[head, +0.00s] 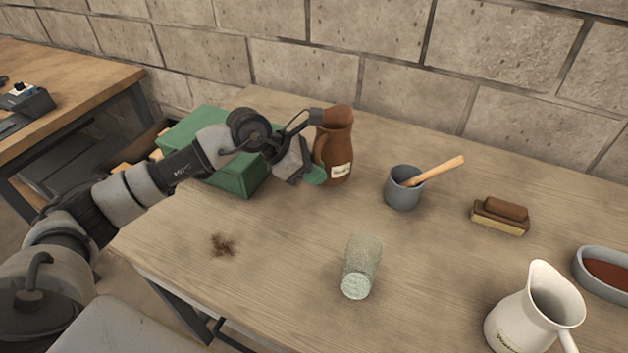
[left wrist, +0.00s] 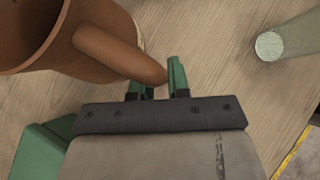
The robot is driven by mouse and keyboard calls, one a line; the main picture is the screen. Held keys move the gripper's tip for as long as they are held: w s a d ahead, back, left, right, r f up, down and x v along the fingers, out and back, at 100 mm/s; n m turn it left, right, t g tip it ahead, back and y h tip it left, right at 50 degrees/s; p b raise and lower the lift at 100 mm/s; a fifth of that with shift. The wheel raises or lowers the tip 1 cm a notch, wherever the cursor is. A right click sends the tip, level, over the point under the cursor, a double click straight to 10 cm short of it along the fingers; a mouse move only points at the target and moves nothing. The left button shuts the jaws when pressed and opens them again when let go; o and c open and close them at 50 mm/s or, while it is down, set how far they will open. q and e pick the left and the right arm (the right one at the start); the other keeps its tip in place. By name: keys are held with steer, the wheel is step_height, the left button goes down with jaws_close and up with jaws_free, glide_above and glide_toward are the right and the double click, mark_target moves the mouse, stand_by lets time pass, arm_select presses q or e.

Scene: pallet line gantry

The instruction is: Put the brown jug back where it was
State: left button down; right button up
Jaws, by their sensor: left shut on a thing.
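The brown jug (head: 338,140) has a pale label low on its side and appears upright at the back of the wooden table. My left gripper (head: 314,174), with green fingertips, is at the jug's left side and shut on its handle. In the left wrist view the jug (left wrist: 95,62) fills the upper left, and its handle comes down between the two green fingers of my left gripper (left wrist: 157,79). I cannot tell whether the jug's base touches the table. My right gripper is not in view.
A green box (head: 225,165) stands behind my left arm. A brown stain (head: 222,245) marks the bare front left.

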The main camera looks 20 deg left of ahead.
arm_select(q)
step_height(320, 180, down, 4)
steer(key=shift+r+p, duration=0.25)
steer(key=shift+p, duration=0.25)
steer(key=shift+f, duration=0.25)
steer(key=shift+f+b, duration=0.25)
steer(key=shift+b, duration=0.05)
steer(key=c, duration=1.1)
jaws_free()
steer(key=shift+r, duration=0.1)
